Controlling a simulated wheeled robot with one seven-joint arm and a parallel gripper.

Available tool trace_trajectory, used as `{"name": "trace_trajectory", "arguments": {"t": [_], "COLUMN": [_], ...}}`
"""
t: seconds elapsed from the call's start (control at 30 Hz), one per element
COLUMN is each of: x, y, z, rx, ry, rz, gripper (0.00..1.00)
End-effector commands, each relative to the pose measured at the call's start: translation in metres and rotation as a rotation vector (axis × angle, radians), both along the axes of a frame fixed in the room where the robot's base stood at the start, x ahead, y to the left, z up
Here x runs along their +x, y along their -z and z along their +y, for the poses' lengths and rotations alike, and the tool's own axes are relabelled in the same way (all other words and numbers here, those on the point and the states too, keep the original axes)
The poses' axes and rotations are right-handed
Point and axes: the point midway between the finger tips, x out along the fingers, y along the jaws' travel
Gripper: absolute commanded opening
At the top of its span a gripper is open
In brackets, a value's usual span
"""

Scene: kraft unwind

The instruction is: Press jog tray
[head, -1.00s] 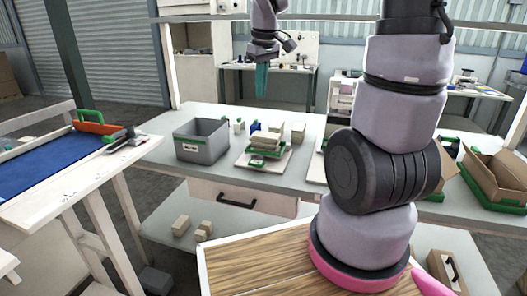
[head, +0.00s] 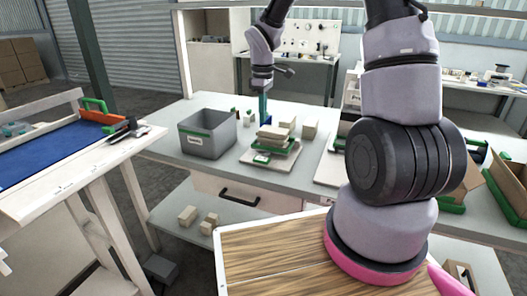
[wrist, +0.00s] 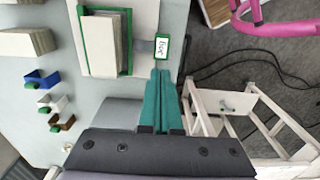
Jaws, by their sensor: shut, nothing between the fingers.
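The jog tray is a green-edged tray (head: 289,153) on a white board, holding a stack of pale kraft blocks or sheets. My gripper (head: 263,118) has teal fingers pointing down, just behind the tray in the head view. In the wrist view my gripper (wrist: 160,74) is shut and empty, its tips close to the label. I cannot tell whether the tips touch anything.
A grey bin (head: 207,136) stands left of the tray on the grey table. Pale blocks (head: 309,129) stand behind it. Small blue, green and brown clips (wrist: 50,102) lie on the table. A side bench with a blue mat (head: 45,148) is at the left.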

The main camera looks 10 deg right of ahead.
Motion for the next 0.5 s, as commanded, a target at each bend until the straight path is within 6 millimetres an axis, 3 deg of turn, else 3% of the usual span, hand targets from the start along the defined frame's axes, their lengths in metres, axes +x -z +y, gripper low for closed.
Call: {"name": "trace_trajectory", "arguments": {"t": [0.27, 0.5], "x": [-0.001, -0.002], "y": [0.023, 0.075], "z": [0.0, 0.0], "rx": [-0.001, 0.0], "ry": [-0.001, 0.0], "rz": [0.004, 0.006], "gripper": [0.0, 0.0]}}
